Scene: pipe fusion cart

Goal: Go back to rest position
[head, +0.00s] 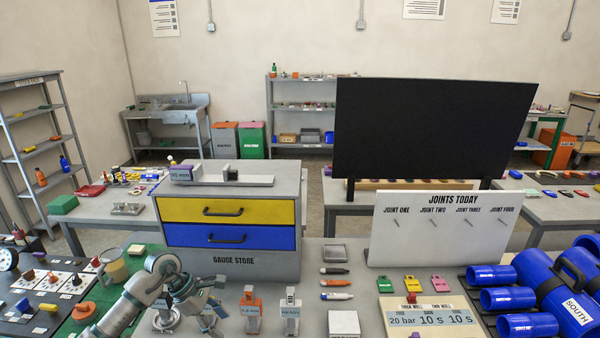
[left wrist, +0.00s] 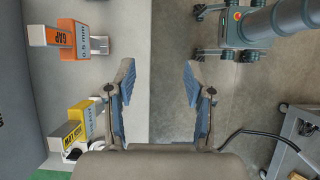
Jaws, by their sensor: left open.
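My left gripper (head: 192,312) is low in the head view, at the front edge of the grey table, left of the orange-based gauge block (head: 250,312). In the left wrist view its two fingers (left wrist: 158,85) are spread apart with nothing between them. Below them are the grey table edge and the bare floor. The orange gauge block marked GAP (left wrist: 78,40) and a yellow block (left wrist: 82,125) stand on the table to the left of the fingers. My right gripper does not show in the head view.
A gauge store (head: 230,262) with yellow and blue drawers stands behind my left gripper. Another gauge block (head: 290,312), pens (head: 335,283), a JOINTS TODAY board (head: 440,240) and blue pipes (head: 527,326) are to the right. A grey cart (left wrist: 300,140) stands on the floor.

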